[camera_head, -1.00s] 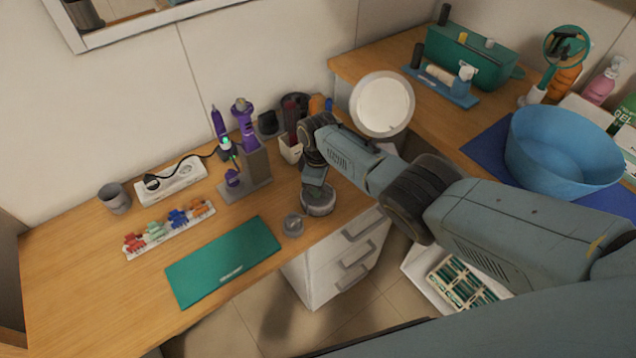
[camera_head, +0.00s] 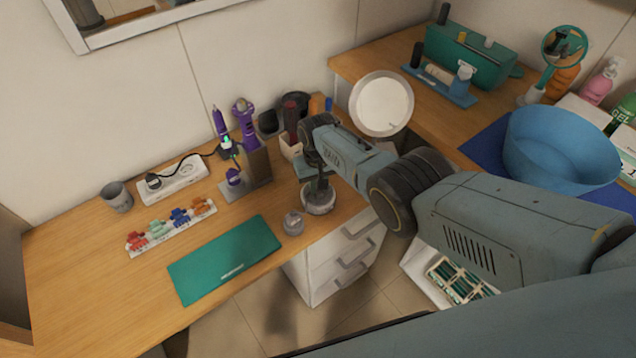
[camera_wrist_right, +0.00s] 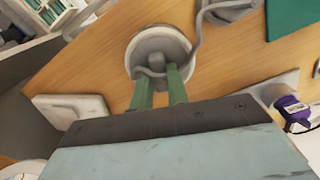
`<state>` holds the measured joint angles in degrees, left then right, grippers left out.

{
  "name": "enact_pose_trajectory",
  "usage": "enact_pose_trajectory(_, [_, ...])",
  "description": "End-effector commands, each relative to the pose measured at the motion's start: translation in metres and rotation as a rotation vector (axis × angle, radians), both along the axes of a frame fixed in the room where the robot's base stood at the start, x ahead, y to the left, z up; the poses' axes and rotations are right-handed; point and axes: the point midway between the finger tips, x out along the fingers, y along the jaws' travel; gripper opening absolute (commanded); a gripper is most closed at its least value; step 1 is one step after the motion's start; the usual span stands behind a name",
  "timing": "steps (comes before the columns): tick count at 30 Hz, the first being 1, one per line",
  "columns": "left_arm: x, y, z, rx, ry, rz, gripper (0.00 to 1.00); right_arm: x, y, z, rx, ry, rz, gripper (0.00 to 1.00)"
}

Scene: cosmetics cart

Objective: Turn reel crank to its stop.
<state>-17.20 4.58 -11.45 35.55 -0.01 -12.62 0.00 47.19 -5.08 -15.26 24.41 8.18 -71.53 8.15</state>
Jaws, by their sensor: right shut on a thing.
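The reel (camera_head: 319,203) is a round grey body on the wooden desk near its front edge. It also shows in the wrist view (camera_wrist_right: 174,37), as a pale round disc. My right gripper (camera_wrist_right: 157,70) reaches down over it with two green fingers. The fingers are shut on a small grey knob of the crank (camera_wrist_right: 156,62), near the disc's lower edge in that view. In the head view my right gripper (camera_head: 318,184) is partly hidden by my wrist, and the crank cannot be made out. My left gripper is out of view.
A green mat (camera_head: 224,261) lies left of that. A round mirror (camera_head: 381,104) stands behind my right forearm.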

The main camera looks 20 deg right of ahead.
Motion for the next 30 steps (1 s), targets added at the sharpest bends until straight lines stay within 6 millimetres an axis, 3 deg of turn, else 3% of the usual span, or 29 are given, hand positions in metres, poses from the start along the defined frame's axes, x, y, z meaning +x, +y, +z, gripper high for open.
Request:
enact_pose_trajectory(21, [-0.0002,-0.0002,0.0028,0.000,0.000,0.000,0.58,0.0007,0.0000,0.0008,0.001,-0.001,-0.667,0.00])
enact_pose_trajectory(30, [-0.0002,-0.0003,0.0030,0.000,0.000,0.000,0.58,0.0009,-0.0002,0.0009,0.001,-0.002,-0.864,0.00])
